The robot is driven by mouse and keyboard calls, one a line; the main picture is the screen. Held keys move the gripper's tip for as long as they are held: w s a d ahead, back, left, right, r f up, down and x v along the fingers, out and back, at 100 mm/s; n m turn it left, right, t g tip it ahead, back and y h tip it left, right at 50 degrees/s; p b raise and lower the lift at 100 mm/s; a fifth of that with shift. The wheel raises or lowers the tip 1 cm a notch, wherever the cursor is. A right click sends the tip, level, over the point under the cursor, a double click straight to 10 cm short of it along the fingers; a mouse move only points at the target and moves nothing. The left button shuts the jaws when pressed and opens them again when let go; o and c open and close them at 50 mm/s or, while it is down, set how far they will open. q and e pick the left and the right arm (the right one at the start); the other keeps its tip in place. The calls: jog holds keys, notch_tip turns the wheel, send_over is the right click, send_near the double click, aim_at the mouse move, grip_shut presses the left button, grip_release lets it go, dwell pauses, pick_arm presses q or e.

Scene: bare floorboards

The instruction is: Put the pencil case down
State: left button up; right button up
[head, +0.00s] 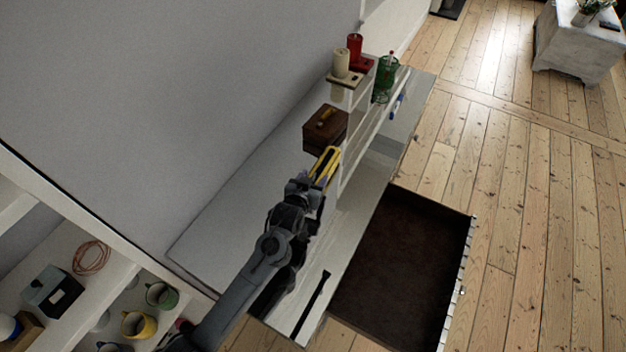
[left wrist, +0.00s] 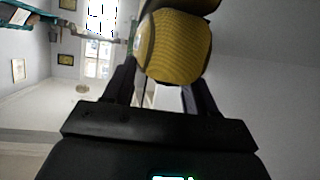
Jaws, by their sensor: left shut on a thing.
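The pencil case (head: 326,160) is yellow with a dark stripe, and my left gripper (head: 318,178) is shut on it. In the left wrist view the pencil case (left wrist: 174,47) shows as a rounded, yellow textured end between the two dark fingers. In the head view it appears over the long pale cabinet top (head: 235,207), just in front of a brown wooden box. I cannot tell its height above the surface. My arm hides part of the cabinet top. My right gripper is in neither view.
The brown box (head: 322,134) stands close beyond the pencil case. A small raised shelf holds a cream candle (head: 341,63) and a red candle (head: 355,47); a green holder (head: 384,80) is beside it. The cabinet top left of my arm is bare.

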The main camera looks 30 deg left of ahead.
pick_arm(q)
jog(key=shift+f, duration=0.1)
jog(key=o, duration=1.3)
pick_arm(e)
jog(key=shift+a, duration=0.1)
